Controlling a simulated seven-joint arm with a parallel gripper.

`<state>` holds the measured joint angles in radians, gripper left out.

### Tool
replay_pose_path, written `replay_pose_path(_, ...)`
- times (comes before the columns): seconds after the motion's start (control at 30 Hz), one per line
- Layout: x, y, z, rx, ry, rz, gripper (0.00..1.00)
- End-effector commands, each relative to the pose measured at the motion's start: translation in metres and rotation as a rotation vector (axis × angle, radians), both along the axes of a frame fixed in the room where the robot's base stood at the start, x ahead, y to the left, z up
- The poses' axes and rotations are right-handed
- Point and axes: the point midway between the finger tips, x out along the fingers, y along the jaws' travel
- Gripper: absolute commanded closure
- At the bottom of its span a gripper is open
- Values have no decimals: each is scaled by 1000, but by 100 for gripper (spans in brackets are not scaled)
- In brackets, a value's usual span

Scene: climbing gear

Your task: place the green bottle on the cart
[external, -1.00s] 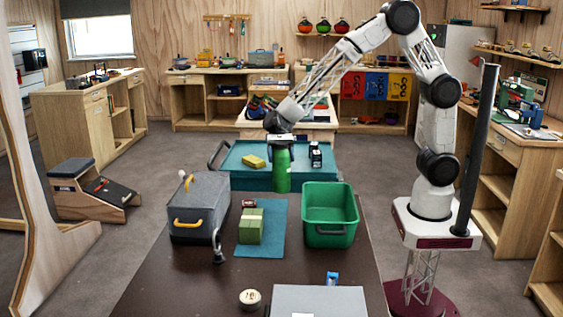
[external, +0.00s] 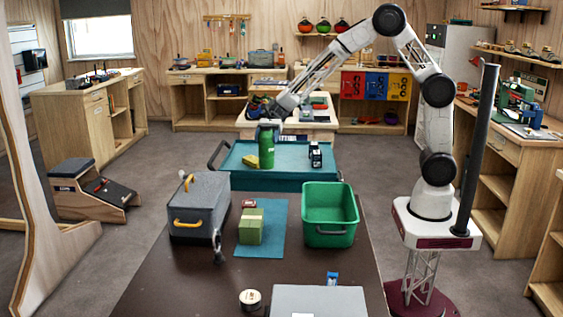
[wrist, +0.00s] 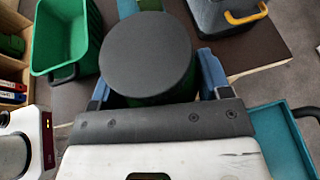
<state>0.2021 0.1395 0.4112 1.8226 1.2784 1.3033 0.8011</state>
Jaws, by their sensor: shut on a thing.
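The green bottle (external: 267,150) is upright in my gripper (external: 268,126), which is shut on it near its top. In the wrist view my gripper (wrist: 155,85) has a finger on either side of the bottle's dark round top (wrist: 148,52). In the external view the bottle overlaps the tray of the teal cart (external: 290,175), left of its middle. I cannot tell whether its base touches the tray or hangs above it. The cart also shows at the lower right of the wrist view (wrist: 282,140).
The near table (external: 180,280) holds a grey box (external: 200,205), a green bin (external: 330,215) and a green block (external: 250,230). The cart's middle looks clear.

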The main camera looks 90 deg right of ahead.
Motion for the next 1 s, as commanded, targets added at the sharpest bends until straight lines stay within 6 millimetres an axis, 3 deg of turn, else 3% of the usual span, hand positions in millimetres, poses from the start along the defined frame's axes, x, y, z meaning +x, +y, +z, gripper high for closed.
replay_pose_path(0.5,10,-140,-3,1,1,-192,62)
replay_pose_path(1.0,-4,-273,-5,0,0,-371,62)
